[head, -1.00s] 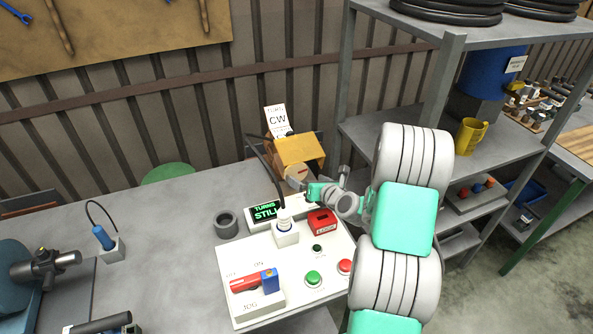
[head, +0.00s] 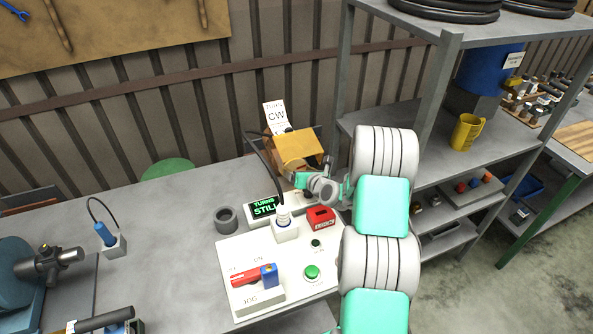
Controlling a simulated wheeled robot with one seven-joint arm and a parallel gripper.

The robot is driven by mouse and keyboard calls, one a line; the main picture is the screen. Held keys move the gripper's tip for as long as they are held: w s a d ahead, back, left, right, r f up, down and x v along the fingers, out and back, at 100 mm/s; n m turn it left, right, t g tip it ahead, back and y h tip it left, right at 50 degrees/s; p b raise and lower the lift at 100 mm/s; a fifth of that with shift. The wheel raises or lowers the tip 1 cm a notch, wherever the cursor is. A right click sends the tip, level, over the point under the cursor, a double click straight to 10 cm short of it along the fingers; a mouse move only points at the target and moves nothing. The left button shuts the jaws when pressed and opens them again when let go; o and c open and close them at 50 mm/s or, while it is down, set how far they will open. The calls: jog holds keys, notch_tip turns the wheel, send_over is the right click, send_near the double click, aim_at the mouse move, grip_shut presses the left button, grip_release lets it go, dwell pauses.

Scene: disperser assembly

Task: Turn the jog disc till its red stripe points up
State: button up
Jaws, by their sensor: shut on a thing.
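The jog disc (head: 291,166) is a small pale tan round face on the front of a yellow-orange housing (head: 298,146) at the back of the bench. My gripper (head: 298,179) is at the lower front of the disc and covers part of it. Its fingers are small and partly hidden by my wrist, but they are shut on the disc. I cannot make out the red stripe from here. A white card reading CW (head: 276,117) stands behind the housing.
A display (head: 264,207) reads TURNS STILL. A white panel (head: 226,252) carries a plug with a cable, a red block (head: 320,218), a green button (head: 312,272) and a red JOG switch (head: 246,280). A grey ring (head: 226,220) stands left. Grey shelves (head: 440,171) rise at right.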

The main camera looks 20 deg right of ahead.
jog(key=c, duration=0.7)
jog(key=shift+a+n, duration=0.1)
jog(key=shift+n, duration=0.2)
jog(key=shift+n+h, duration=0.6)
jog(key=shift+a+f+n+h+b, duration=0.1)
jog(key=shift+a+n+h+b, duration=0.05)
jog(key=shift+n+h+b, duration=0.85)
jog(key=n+b, duration=0.2)
jog(key=b, duration=0.1)
jog(key=shift+f+h, duration=0.15)
jog(key=shift+h, duration=0.25)
jog(key=shift+r+n+h+b, duration=0.2)
jog(key=shift+n+h+b, duration=0.2)
jog(key=shift+n+b, duration=0.45)
